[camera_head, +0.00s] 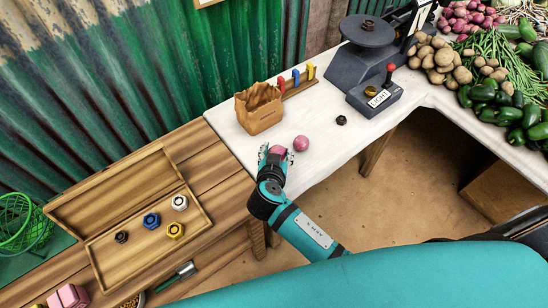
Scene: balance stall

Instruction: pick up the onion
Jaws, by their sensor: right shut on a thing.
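My right gripper (276,157) is at the front edge of the white table (250,148), its arm reaching up from the bottom of the view. It is shut on a pinkish-red onion (279,150), of which only the upper part shows between the fingers. A second round pink onion (300,143) lies on the white table just right of the gripper. I cannot tell whether the held onion touches the table. My left gripper is not in view.
A brown paper bag (259,108), a rack of coloured pegs (297,83), a dark weight (341,120) and a scale (369,46) stand behind. A wooden case (104,212) with several weights lies left. Potatoes (437,58) and green vegetables (505,69) fill the right.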

